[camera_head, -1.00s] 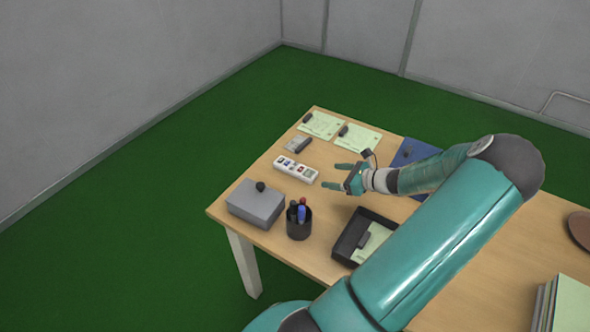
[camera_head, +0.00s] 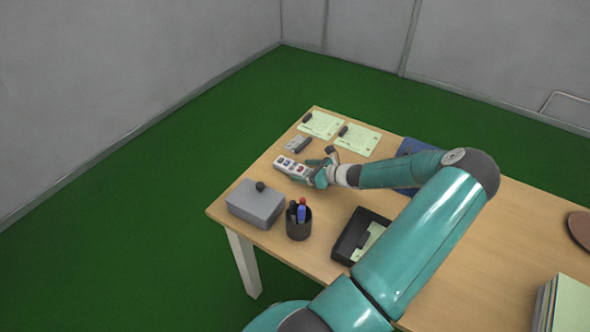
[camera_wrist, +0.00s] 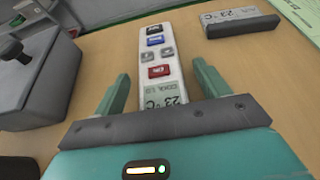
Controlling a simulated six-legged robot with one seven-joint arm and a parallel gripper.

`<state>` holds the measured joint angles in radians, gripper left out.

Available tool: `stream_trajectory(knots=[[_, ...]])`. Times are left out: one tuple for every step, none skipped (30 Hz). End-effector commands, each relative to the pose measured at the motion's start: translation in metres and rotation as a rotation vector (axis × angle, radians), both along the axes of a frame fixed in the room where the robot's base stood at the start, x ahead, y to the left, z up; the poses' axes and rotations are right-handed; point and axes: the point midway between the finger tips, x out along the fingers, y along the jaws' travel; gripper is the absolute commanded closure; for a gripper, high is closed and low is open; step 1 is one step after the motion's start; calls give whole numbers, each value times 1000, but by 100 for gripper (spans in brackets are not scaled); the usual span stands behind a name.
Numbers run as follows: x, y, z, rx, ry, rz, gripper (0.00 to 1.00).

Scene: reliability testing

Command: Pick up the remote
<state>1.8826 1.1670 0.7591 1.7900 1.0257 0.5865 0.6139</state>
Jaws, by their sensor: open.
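The remote (camera_head: 290,167) is a white slab with a row of coloured buttons and a small display, lying flat on the wooden table. In the wrist view the remote (camera_wrist: 160,70) points away from me, its display end nearest my palm. My gripper (camera_head: 308,172) is at the remote's right end in the head view. In the wrist view the open fingers of my gripper (camera_wrist: 160,88) stand on either side of the display end, with a gap on each side. The contact of the fingers with the table cannot be told.
A grey box (camera_head: 255,203) with a black knob stands close by, left in the wrist view. A pen cup (camera_head: 299,222) and black tray (camera_head: 349,238) are nearer. A small grey device (camera_head: 298,144) and papers (camera_head: 357,139) lie behind. A blue folder (camera_head: 408,150) is partly behind my arm.

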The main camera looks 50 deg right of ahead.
Motion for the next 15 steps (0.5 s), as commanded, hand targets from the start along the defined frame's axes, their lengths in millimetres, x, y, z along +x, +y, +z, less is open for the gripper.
stream_trajectory(knots=[[5,1,-2,0,-1,1,25],[6,1,-3,0,-1,1,25],[8,1,-3,0,0,1,25],[8,1,-3,0,0,1,25],[8,1,-3,0,0,0,25],[8,1,-3,0,0,0,25],[8,1,-3,0,0,0,25],[8,1,-3,0,0,0,25],[8,1,-3,0,0,0,25],[8,1,-3,-1,0,0,31],[8,1,-3,0,0,0,37],[8,1,-3,0,0,0,45],[8,1,-3,0,0,0,51],[8,1,-3,0,0,0,57],[7,1,-3,0,0,0,65]])
